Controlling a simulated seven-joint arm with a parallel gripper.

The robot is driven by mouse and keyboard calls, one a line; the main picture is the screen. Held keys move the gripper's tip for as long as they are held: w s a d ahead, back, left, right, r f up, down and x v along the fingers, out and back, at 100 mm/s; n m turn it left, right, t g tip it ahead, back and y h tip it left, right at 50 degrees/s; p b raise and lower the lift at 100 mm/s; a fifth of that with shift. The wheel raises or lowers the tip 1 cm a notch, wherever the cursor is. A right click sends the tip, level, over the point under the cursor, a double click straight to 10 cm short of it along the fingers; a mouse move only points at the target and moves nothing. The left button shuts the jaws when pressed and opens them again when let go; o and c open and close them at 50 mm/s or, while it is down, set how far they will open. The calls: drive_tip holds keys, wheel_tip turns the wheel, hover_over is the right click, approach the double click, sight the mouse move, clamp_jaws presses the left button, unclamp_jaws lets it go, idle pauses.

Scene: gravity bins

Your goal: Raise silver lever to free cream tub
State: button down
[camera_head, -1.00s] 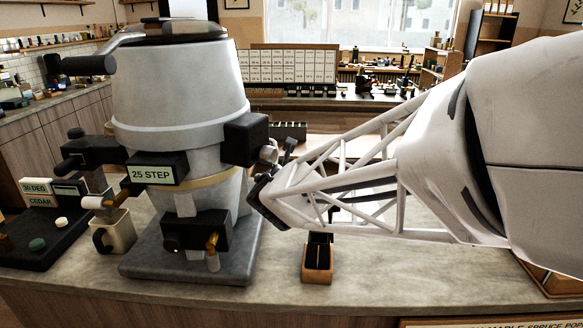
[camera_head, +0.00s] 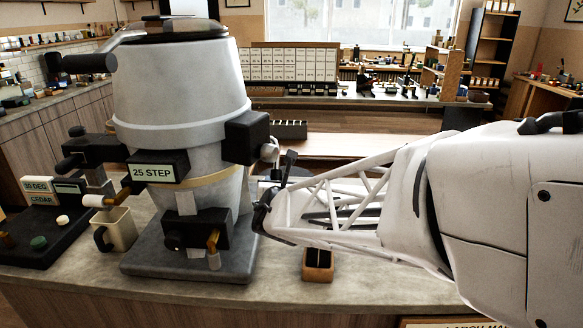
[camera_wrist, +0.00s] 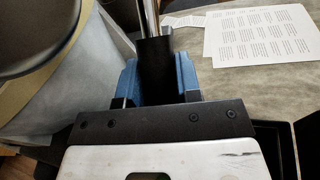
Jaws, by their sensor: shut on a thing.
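A large pale grey machine (camera_head: 180,90) with a 25 STEP label stands on a grey base. A small cream tub (camera_head: 117,229) with a dark handle stands on the counter at the machine's left, below a side spout. In the wrist view, the silver lever (camera_wrist: 149,14) runs up from a black grip (camera_wrist: 156,68). My gripper (camera_wrist: 158,80) has blue fingers shut on this black grip. In the head view my gripper (camera_head: 264,212) is at the machine's right side; its fingers and the held grip are not clear there.
A small brown box (camera_head: 318,266) stands on the counter below my arm. Printed sheets (camera_wrist: 262,36) lie to the right in the wrist view. The counter front is mostly clear.

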drive_tip(key=shift+w+f+n+t+y, duration=0.15)
drive_tip(key=shift+w+f+t, duration=0.25)
drive_tip(key=shift+w+t, duration=0.3)
drive_tip(key=shift+w+f+n+t+y, duration=0.1)
drive_tip(key=shift+w+f+t, duration=0.35)
drive_tip(key=shift+w+t, duration=0.25)
drive_tip(key=shift+w+f+n+t+y, duration=0.15)
drive_tip(key=shift+w+f+t, duration=0.25)
drive_tip(key=shift+w+t, duration=0.3)
drive_tip(key=c, duration=0.8)
unclamp_jaws()
drive_tip(key=shift+s, duration=0.1)
drive_tip(key=v, duration=0.7)
drive_tip(key=shift+s, duration=0.35)
drive_tip(key=shift+f, duration=0.15)
